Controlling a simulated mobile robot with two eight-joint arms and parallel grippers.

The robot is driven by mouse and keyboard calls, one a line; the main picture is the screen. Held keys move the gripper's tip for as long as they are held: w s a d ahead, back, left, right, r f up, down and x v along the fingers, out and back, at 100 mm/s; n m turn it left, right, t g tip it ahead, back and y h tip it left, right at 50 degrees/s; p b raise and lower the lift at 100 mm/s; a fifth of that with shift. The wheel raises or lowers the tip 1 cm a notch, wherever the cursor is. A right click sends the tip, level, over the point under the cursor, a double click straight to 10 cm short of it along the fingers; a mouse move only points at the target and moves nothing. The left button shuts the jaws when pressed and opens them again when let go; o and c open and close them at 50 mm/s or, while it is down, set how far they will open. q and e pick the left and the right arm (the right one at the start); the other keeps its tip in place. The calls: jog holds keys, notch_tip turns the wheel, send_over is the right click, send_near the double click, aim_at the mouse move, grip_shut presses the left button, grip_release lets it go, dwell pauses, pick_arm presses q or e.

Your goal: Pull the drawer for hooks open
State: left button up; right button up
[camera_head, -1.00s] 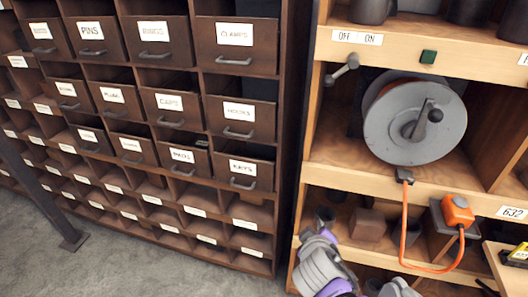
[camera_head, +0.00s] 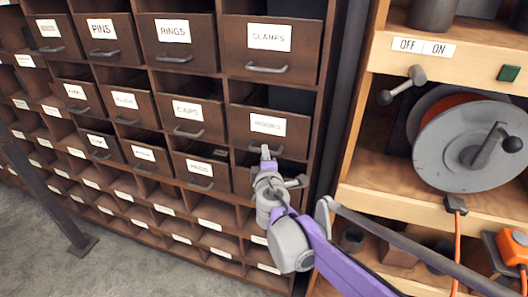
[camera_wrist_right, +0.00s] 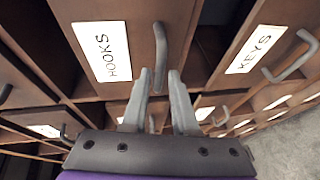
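The hooks drawer (camera_head: 268,125) is dark brown with a white HOOKS label, below the clamps drawer and right of the caps drawer in the head view. Its front looks in line with its neighbours. In the wrist view its label (camera_wrist_right: 104,52) and curved grey handle (camera_wrist_right: 160,50) show close up. My right gripper (camera_head: 266,152) is at this handle. In the wrist view the right gripper (camera_wrist_right: 160,73) is open, with a finger on each side of the handle's near end. No grip on it shows. My left gripper is in neither view now.
The clamps drawer (camera_head: 270,50) is above and the caps drawer (camera_head: 188,118) is to the left. The keys drawer (camera_wrist_right: 258,48) is beside the hooks drawer in the wrist view. A wooden shelf with a cable reel (camera_head: 465,145) stands close on the right.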

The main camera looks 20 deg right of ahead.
jog(key=shift+x, duration=1.5)
jog(key=shift+c, duration=0.2)
grip_shut()
